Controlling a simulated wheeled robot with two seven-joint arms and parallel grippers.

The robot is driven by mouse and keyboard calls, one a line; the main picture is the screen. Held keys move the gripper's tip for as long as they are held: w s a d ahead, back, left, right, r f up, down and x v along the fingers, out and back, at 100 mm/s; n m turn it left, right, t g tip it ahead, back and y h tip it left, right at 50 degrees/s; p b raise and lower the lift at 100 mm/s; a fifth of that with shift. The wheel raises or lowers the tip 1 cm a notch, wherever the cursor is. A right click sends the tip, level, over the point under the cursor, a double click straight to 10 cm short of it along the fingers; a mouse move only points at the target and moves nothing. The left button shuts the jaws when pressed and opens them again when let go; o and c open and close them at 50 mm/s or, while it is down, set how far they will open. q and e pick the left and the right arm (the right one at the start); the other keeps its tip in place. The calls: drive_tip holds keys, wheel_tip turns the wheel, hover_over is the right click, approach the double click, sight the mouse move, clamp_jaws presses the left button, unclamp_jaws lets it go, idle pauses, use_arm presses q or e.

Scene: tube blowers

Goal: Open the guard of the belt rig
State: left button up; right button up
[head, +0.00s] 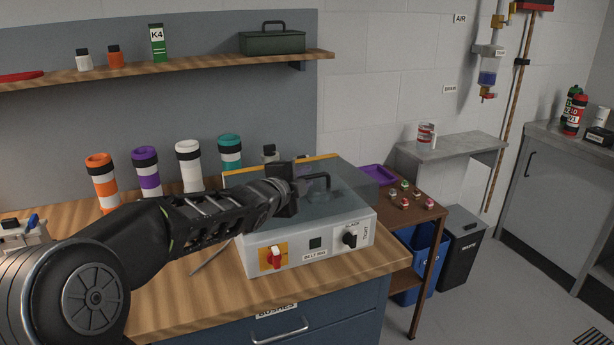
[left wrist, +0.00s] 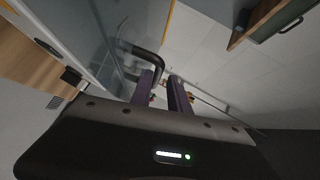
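The belt rig (head: 350,222) is a white box on the wooden bench, with a red switch, a dark square and a black knob on its front. Its guard (head: 345,205) is a see-through smoky cover, lying down over the top of the rig. The guard's black bent handle (head: 319,178) stands up from it; the handle also shows in the left wrist view (left wrist: 146,52). My left gripper (head: 292,188) is just left of the handle. In the left wrist view its two fingers (left wrist: 166,82) are apart, with the handle's bend close to one fingertip. Whether they touch is unclear. My right gripper is not visible.
Several banded tubes, including a purple one (head: 147,172), stand behind my left arm. A shelf (head: 200,70) runs above the bench. A small brown table (head: 425,222) with coloured buttons and a purple tray (head: 377,174) stands right of the rig. Space above the guard looks clear.

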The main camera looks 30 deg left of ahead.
use_arm(q)
drive_tip(key=p+v, duration=0.1)
drive_tip(key=v, duration=0.4)
drive_tip(key=shift+s+r, duration=0.1)
drive_tip(key=shift+s, duration=0.15)
idle(0.3)
idle(0.6)
